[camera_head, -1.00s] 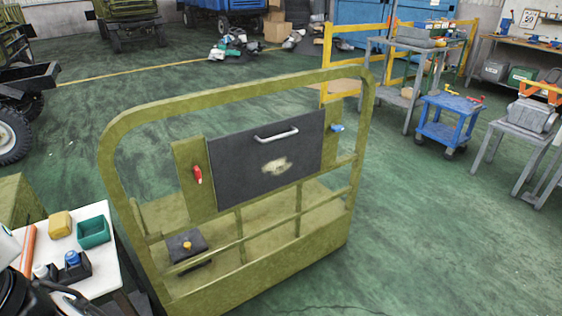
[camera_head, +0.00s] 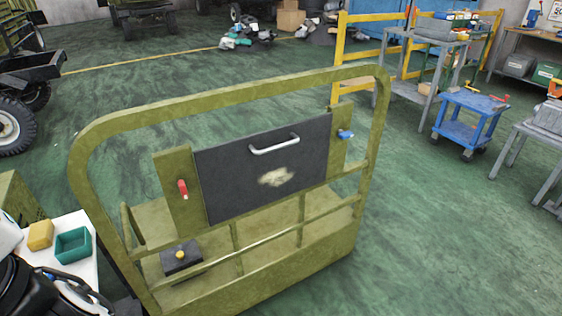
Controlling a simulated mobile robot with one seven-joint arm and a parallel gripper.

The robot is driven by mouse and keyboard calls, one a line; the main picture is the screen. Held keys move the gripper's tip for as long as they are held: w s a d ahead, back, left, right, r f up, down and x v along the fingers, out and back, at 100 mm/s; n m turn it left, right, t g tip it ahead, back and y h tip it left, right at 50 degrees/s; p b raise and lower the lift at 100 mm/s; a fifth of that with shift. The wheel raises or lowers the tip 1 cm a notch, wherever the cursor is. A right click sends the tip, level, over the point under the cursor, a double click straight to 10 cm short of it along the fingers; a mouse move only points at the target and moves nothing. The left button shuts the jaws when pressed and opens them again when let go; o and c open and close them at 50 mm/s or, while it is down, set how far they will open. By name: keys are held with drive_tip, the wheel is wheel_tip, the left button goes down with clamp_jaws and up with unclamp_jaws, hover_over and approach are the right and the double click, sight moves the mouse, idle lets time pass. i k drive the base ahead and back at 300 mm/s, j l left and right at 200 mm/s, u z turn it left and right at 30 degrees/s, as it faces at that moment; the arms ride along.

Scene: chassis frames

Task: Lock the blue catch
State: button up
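The blue catch (camera_head: 346,134) is a small blue piece on the right green post, just right of the dark panel (camera_head: 240,178). It looks roughly level and sticks out to the right; whether it overlaps the panel edge is too small to tell. The dark panel has a silver handle (camera_head: 274,145) and a pale worn patch. A red catch (camera_head: 183,189) hangs upright on the left green post. The panel sits in an olive green tubular frame (camera_head: 230,93). Part of my arm shows at the bottom left; my gripper's fingers are not visible.
A white table (camera_head: 88,268) with a yellow block (camera_head: 40,235) and a teal bin (camera_head: 73,245) stands at the lower left. A black box with a yellow knob (camera_head: 180,255) sits inside the frame. A blue cart (camera_head: 468,122) stands at the right. Green floor right of the frame is clear.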

sight(342, 135)
drive_tip(key=i+l+z, duration=0.35)
drive_tip(key=i+z, duration=0.35)
drive_tip(key=i, duration=0.15)
drive_tip(key=l, duration=0.05)
